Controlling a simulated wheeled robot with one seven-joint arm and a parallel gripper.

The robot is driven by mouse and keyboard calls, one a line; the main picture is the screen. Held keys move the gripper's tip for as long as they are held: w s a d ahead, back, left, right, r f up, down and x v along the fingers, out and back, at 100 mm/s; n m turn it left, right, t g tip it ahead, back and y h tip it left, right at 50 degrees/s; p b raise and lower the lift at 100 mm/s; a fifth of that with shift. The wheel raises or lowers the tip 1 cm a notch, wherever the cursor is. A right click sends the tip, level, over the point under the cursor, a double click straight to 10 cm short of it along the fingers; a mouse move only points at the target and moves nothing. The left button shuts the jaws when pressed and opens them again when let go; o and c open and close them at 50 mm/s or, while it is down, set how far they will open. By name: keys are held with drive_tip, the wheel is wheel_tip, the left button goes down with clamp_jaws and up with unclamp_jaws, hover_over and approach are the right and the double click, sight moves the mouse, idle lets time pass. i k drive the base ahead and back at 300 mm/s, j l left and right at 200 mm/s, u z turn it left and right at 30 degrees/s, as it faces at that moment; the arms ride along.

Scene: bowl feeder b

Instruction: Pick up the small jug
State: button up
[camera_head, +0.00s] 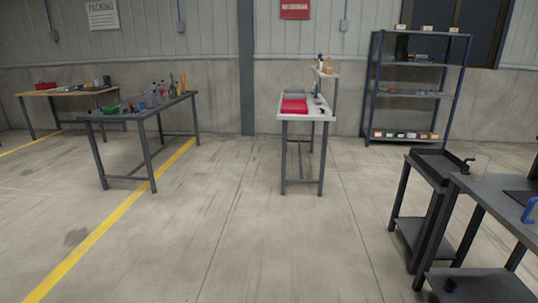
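I cannot make out the small jug for certain; items on the tables are far off and small. A dark upright vessel (107,80) stands on the wooden-topped table (45,93) at the far left, too small to tell if it is a jug. The dark table (130,115) at left holds a green bowl-like item (111,109), several bottles (154,94) and yellow upright items (184,82). My gripper is not in view.
A white table (300,116) with a red tray (293,106) stands at centre back. A shelf rack (412,94) is at back right. Dark benches (500,187) stand at near right, with a blue handle-like item (530,208). The middle floor (235,220) is clear.

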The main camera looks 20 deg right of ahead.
sight(479, 163)
drive_tip(key=i+l+z, duration=0.2)
drive_tip(key=i+z, duration=0.6)
drive_tip(key=i, duration=0.2)
drive_tip(key=i+j+z, duration=0.1)
drive_tip(key=i+z, duration=0.3)
drive_tip(key=i+l, duration=0.15)
drive_tip(key=i, duration=0.25)
drive_tip(key=i+l+u, duration=0.15)
drive_tip(key=i, duration=0.25)
